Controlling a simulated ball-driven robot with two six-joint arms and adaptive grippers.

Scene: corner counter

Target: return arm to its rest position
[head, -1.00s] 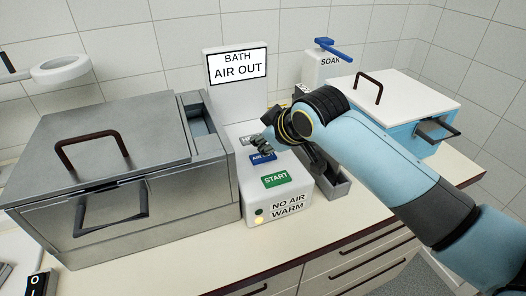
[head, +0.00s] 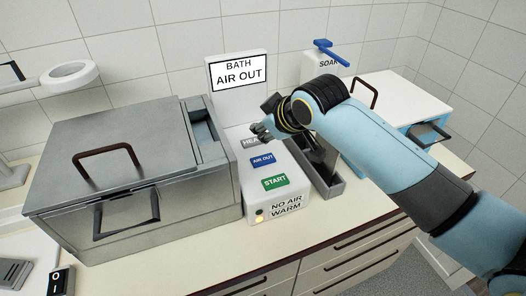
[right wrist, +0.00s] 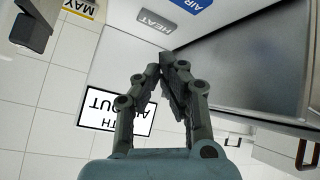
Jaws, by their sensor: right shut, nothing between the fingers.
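My right gripper (head: 262,131) is shut and empty, held above the far end of the control box (head: 285,206), close to the grey HEAT button. In the right wrist view its fingertips (right wrist: 167,62) meet with nothing between them. The right arm reaches in from the right edge of the head view. The blue AIR OUT button (head: 263,160) and green START button (head: 275,182) are uncovered. The grey HEAT button (right wrist: 156,21) shows whole in the right wrist view and partly in the head view. My left gripper is not in view.
A metal bath with a closed lid (head: 120,146) stands left of the control box. A sign (head: 238,76) reads "BATH AIR OUT". A SOAK dispenser (head: 318,66) with a blue lever and a blue box with a white lid (head: 400,96) stand to the right. A narrow grey tray (head: 332,190) lies beside the control box.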

